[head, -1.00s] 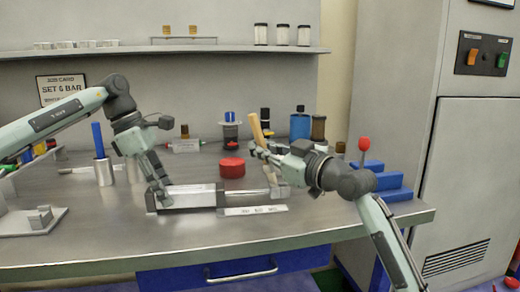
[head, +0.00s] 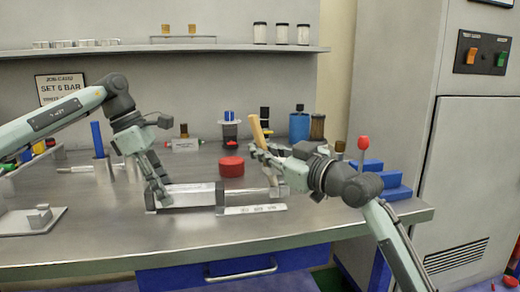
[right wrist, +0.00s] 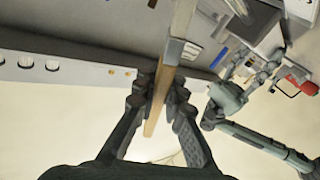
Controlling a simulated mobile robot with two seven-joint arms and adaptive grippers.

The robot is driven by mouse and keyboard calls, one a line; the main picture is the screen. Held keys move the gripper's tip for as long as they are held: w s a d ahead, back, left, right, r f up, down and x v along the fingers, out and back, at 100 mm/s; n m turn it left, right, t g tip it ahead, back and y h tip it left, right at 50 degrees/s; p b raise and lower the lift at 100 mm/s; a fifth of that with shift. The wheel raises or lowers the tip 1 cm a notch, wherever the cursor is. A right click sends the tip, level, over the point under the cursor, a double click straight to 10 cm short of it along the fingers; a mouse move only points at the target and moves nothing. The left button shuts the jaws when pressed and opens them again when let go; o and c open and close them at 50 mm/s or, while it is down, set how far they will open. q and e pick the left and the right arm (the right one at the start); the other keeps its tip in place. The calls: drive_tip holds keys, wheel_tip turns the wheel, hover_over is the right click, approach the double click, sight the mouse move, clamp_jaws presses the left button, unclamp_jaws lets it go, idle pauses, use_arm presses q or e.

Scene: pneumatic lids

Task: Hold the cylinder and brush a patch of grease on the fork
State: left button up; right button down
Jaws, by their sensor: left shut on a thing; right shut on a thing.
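The cylinder (head: 192,193), a pale metal body, lies along the bench in a low holder. Its rod and fork end (head: 276,190) reach right, partly hidden by my right gripper. My left gripper (head: 160,196) is shut on the cylinder at its left end. My right gripper (head: 266,155) is shut on a brush with a wooden handle (head: 258,132). The brush slants with its handle up, above the fork end. It also shows between the right fingers in the right wrist view (right wrist: 154,120). Its bristle tip and any grease on the fork cannot be made out.
Bottles and a blue container (head: 299,126) stand along the back. A pale plate with a block (head: 32,222) lies at the left. Blue steps (head: 385,180) are at the right. The front bench strip is clear.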

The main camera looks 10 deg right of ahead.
use_arm(q)
drive_tip(key=shift+s+f, duration=0.1)
drive_tip(key=shift+f, duration=0.15)
use_arm(e)
drive_tip(key=shift+w+f, duration=0.1)
drive_tip(key=shift+w, duration=0.05)
drive_tip(key=shift+w, duration=0.4)
drive_tip(key=shift+w, duration=0.1)
drive_tip(key=shift+w+d, duration=0.1)
drive_tip(key=shift+w, duration=0.25)
drive_tip(key=shift+s, duration=0.1)
drive_tip(key=shift+s, duration=0.45)
drive_tip(key=shift+s, duration=0.15)
drive_tip(key=shift+s, duration=0.35)
